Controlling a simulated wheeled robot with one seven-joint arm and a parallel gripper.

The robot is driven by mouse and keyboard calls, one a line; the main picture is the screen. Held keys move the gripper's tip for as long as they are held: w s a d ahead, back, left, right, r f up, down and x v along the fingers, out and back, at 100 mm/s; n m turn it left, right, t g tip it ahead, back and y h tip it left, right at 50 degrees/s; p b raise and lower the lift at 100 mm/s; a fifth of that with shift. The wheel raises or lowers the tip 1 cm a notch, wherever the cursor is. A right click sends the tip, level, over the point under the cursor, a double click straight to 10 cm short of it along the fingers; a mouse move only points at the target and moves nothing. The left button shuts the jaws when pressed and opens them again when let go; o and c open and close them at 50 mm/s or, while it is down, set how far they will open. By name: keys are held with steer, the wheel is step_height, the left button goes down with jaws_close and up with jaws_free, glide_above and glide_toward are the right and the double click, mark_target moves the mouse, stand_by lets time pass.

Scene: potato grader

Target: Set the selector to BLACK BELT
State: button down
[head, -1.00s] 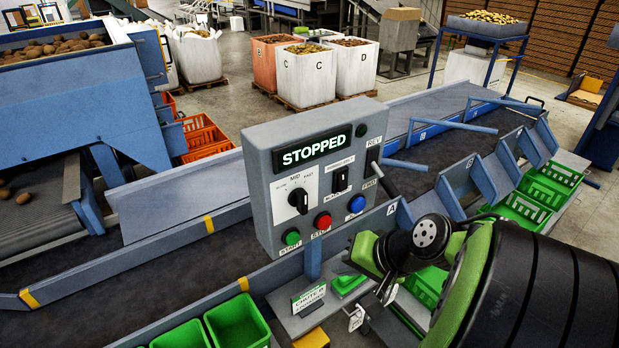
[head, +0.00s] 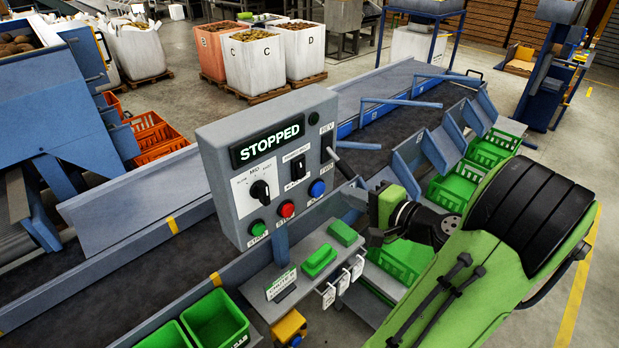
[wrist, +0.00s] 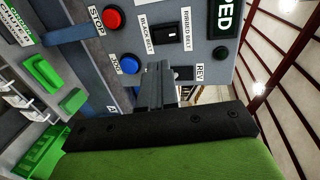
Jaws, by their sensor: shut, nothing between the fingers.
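The selector (head: 298,167) is a small black switch on the grey control panel (head: 222,190), below the STOPPED display. In the wrist view the selector (wrist: 166,38) sits between the BLACK BELT label (wrist: 147,37) and the RIBBED BELT label (wrist: 186,30). Which way it is set is too small to tell. My gripper (head: 353,195) is right of the panel's lower right edge, apart from the selector. In the wrist view my gripper (wrist: 158,72) is shut and empty, its fingers pointing toward the panel just below the selector.
A REV/FWD lever (head: 345,163) sticks out at the panel's right side. The blue button (head: 317,188), red STOP button (head: 286,209), green START button (head: 258,228) and black knob (head: 260,191) surround the selector. A shelf with green blocks (head: 319,261) lies below.

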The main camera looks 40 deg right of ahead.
mark_target(301, 177)
steer(key=p+x, duration=0.2)
steer(key=x, duration=1)
steer(key=shift+r, duration=0.1)
steer(key=shift+w, duration=0.35)
steer(key=shift+f, duration=0.2)
steer(key=shift+w+f+b, duration=0.2)
steer(key=shift+f+b, duration=0.2)
steer(key=shift+b, duration=0.3)
steer(key=shift+s+r, duration=0.15)
